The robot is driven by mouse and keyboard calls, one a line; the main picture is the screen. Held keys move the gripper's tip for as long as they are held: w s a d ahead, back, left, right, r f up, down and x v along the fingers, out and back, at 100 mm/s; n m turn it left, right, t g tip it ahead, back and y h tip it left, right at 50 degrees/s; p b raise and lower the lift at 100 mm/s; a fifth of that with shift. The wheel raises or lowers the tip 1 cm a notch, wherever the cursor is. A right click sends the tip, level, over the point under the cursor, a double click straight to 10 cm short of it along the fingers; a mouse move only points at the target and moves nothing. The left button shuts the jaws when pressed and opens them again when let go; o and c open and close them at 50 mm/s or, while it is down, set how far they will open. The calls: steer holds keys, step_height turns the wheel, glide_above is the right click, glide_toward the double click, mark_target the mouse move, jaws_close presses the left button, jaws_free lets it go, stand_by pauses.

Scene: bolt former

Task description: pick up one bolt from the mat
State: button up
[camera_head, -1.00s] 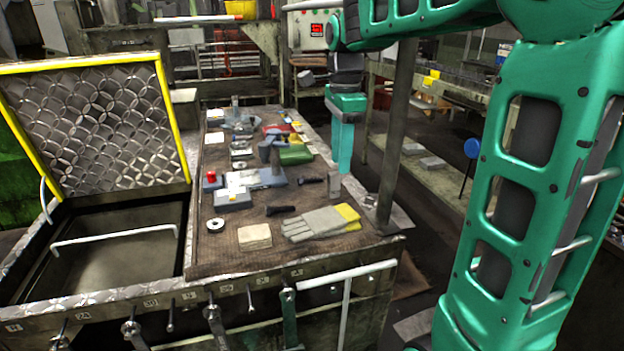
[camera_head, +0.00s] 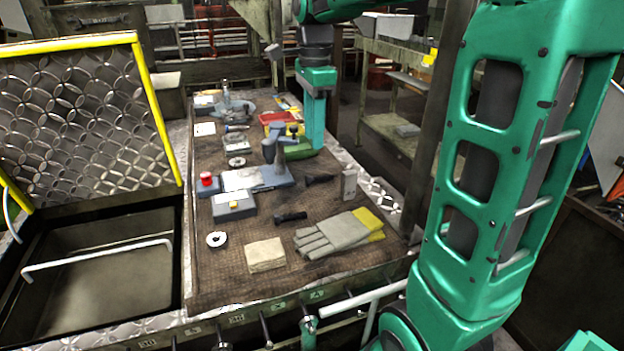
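A brown mat (camera_head: 220,286) covers the bench top. One dark bolt (camera_head: 290,217) lies on it near the middle front, and a second dark bolt (camera_head: 320,179) lies a little farther back. My gripper (camera_head: 314,148) hangs pointing down over the far right part of the bench, behind both bolts in the picture and apart from them. Its teal fingers overlap in this view, so I cannot tell whether they are open. I see nothing held in it.
Gloves (camera_head: 340,234), a folded cloth (camera_head: 265,254) and a metal ring (camera_head: 216,239) lie at the front. A grey press-like tool (camera_head: 278,155), a yellow-button box (camera_head: 234,205) and a small upright block (camera_head: 349,184) stand near the bolts. A raised yellow-edged lid (camera_head: 85,120) is at left.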

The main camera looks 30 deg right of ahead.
mark_target(319, 178)
steer(key=f, duration=1.1)
steer(key=shift+s+d, duration=0.25)
steer(key=shift+d, duration=0.15)
steer(key=shift+r, duration=0.1)
steer(key=shift+c, duration=0.5)
jaws_close()
stand_by(0.5)
